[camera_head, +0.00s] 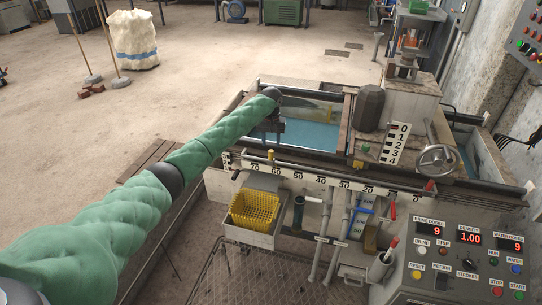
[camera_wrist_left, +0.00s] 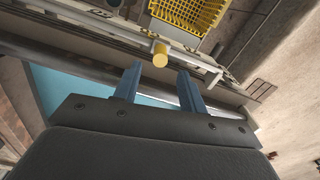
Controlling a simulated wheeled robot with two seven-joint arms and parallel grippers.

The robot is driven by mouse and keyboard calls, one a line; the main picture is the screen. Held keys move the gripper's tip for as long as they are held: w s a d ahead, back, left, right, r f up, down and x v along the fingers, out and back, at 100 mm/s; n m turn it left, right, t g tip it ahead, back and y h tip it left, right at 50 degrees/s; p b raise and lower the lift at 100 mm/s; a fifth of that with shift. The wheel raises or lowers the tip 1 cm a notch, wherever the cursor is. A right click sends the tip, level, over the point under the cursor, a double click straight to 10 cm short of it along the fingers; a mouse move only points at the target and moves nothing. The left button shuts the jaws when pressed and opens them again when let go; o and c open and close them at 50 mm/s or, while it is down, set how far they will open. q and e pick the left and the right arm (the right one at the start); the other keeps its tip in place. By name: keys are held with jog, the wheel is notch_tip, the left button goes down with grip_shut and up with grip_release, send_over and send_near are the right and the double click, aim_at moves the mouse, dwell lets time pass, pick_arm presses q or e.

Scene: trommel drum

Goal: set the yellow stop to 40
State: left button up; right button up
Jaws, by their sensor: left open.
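The yellow stop (camera_head: 271,156) is a small knob on the long rail along the front of the water trough. It sits near the 60 mark of the number scale (camera_head: 333,185), left of the 40 mark. In the left wrist view the yellow stop (camera_wrist_left: 160,54) shows its round end just beyond the fingertips, roughly centred between them. My left gripper (camera_head: 273,136) hangs over the trough's front edge, just behind the stop. In the left wrist view its two blue fingers (camera_wrist_left: 158,70) are apart with nothing between them. My right gripper is not in view.
A yellow basket (camera_head: 255,210) sits in a tray below the rail; it also shows in the left wrist view (camera_wrist_left: 188,12). A red-tipped lever (camera_head: 430,186) stands at the rail's right end. A handwheel (camera_head: 437,158) and control panel (camera_head: 465,250) are at the right.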

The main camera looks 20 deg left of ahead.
aim_at(271, 155)
pick_arm(q)
jog(key=shift+f, duration=0.4)
notch_tip(271, 155, down, 6)
jog(key=shift+r+p, duration=0.25)
jog(key=shift+p, duration=0.05)
jog(key=shift+f, duration=0.75)
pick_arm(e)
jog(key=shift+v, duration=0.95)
pick_arm(q)
jog(key=shift+c, duration=0.2)
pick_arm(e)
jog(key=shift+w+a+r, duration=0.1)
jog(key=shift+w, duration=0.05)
